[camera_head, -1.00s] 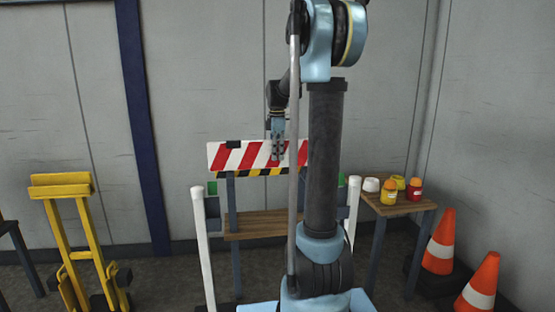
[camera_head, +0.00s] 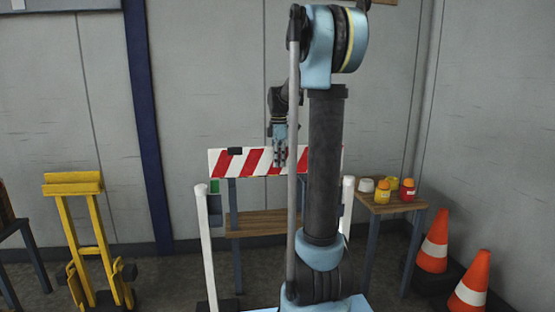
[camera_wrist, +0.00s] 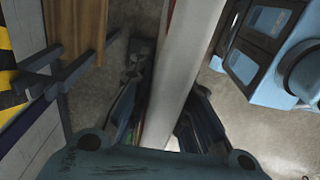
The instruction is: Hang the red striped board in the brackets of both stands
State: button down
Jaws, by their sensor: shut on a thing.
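The red and white striped board (camera_head: 225,163) is held level in the air in the head view. My gripper (camera_head: 279,163) is shut on its top edge, near the middle. In the wrist view the board's pale edge (camera_wrist: 182,75) runs between the two fingers (camera_wrist: 165,125). The left stand (camera_head: 206,245) is a white post with a green-marked bracket (camera_head: 214,188), just below the board's left end. The right stand (camera_head: 346,205) is partly behind my arm; its bracket is mostly hidden. The board appears above both brackets, apparently not seated in them.
Behind the board is a rack with a wooden shelf (camera_head: 262,223). A small table (camera_head: 385,207) with several pots stands right, beside two orange cones (camera_head: 433,243).

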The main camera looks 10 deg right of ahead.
aim_at(279, 174)
notch_tip(279, 174, down, 20)
jog(key=shift+f, duration=0.2)
dwell(2.3)
jog(key=shift+d+f, duration=0.1)
dwell(0.6)
jog(key=c, duration=1.4)
grip_release()
jog(key=shift+r, duration=5.95)
